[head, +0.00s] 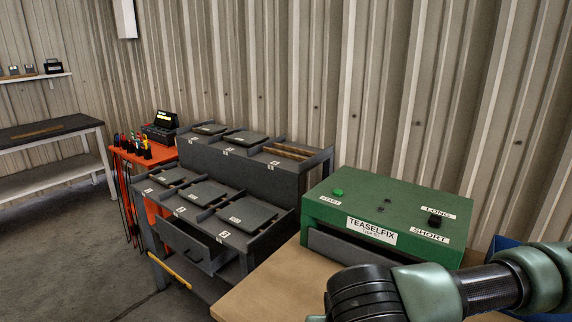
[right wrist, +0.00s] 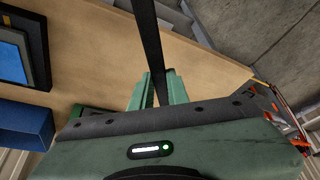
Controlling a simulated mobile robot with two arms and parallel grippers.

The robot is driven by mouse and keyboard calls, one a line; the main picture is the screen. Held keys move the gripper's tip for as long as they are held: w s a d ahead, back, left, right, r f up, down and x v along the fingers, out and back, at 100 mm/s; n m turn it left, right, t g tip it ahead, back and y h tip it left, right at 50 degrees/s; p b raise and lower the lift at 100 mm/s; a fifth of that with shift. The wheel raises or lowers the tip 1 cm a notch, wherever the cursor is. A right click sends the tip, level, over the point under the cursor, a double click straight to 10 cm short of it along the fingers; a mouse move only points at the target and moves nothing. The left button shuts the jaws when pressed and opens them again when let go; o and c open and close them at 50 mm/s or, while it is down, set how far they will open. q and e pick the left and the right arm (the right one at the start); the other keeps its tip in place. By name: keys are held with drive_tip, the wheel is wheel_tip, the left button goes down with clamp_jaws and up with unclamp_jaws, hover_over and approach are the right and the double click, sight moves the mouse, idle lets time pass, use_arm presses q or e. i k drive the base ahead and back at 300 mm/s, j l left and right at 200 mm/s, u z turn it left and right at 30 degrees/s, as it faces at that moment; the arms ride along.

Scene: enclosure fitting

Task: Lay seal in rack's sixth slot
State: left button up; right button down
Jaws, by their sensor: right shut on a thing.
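The seal (right wrist: 150,40) is a long, thin black strip in the right wrist view. My right gripper (right wrist: 160,88) is shut on it, and the strip runs from between the green fingers out of the top of the picture. The dark grey rack (head: 228,172) stands left of centre in the head view, with two stepped rows of slots. The upper row's right-hand slot (head: 290,152) shows brown strips and no grey panel; its small label is too small to read surely. The other slots hold grey-green panels. My right gripper's fingers and my left gripper are outside the head view.
A green TEASELFIX machine (head: 385,208) with buttons stands on a wooden bench (head: 262,290) right of the rack. An open drawer (head: 190,247) juts from the rack's front. An orange tool cart (head: 128,158) is behind left.

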sight(291, 150)
drive_tip(key=i+j, duration=0.25)
drive_tip(key=j, duration=0.2)
drive_tip(key=i+j, duration=0.2)
drive_tip(key=j, duration=0.25)
drive_tip(key=i+j, duration=0.25)
drive_tip(key=j, duration=0.2)
drive_tip(key=i+j+u, duration=0.1)
drive_tip(key=j, duration=0.35)
drive_tip(key=i+j, duration=0.35)
drive_tip(key=i, duration=0.8)
drive_tip(key=i+l+u, duration=0.1)
drive_tip(key=i, duration=0.7)
